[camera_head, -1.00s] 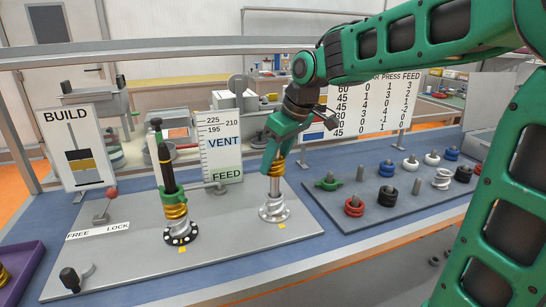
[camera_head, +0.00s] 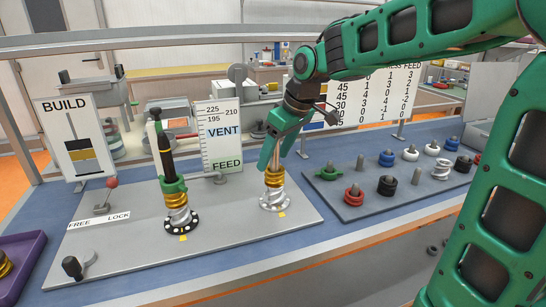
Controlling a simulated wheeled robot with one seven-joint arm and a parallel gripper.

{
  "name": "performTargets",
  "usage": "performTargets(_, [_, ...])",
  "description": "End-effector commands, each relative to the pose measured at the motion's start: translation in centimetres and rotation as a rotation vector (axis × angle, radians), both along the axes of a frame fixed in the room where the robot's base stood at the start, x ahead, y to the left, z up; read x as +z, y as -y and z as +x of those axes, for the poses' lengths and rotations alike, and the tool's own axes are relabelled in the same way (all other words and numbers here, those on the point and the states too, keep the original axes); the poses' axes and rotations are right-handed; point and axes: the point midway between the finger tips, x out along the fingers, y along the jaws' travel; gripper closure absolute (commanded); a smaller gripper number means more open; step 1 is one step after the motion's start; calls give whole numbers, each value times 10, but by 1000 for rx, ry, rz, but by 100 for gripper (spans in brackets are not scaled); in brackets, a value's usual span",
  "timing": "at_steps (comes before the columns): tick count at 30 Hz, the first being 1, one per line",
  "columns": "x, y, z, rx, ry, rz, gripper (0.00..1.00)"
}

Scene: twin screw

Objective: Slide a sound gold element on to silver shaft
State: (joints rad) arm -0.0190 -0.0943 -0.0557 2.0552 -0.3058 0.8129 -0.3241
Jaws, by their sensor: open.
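The silver shaft (camera_head: 276,159) stands upright at the right station of the grey board. A gold element (camera_head: 274,179) is around it, resting low against a silver spiral element (camera_head: 273,196) above the pale flange. My gripper (camera_head: 277,156) is open at the shaft's upper part, with its green fingers on either side and their tips just above the gold element. The fingers partly hide the shaft. The black shaft (camera_head: 164,153) at the left station carries a green collar (camera_head: 173,186), gold rings (camera_head: 176,199) and a silver element (camera_head: 179,216) above a dark flange.
A grey tray (camera_head: 352,209) at right holds red, black, blue and white rings and a green collar (camera_head: 328,173). A purple tray (camera_head: 22,246) with a gold piece is at far left. The BUILD board (camera_head: 76,140) and VENT/FEED board (camera_head: 220,135) stand behind.

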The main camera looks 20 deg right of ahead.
Motion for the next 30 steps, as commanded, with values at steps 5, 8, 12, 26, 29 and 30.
performTargets(5, [28, 6, -8, -2, 5, 0, 38])
performTargets(8, [46, 10, -15, -1, 5, 0, 38])
performTargets(12, [68, 15, -23, -2, 4, 0, 38])
performTargets(26, [93, 21, -32, 0, 0, -1, 38])
performTargets(29, [93, 21, -32, -1, -1, -1, 38])
performTargets(30, [93, 21, -32, -1, -1, -1, 38])
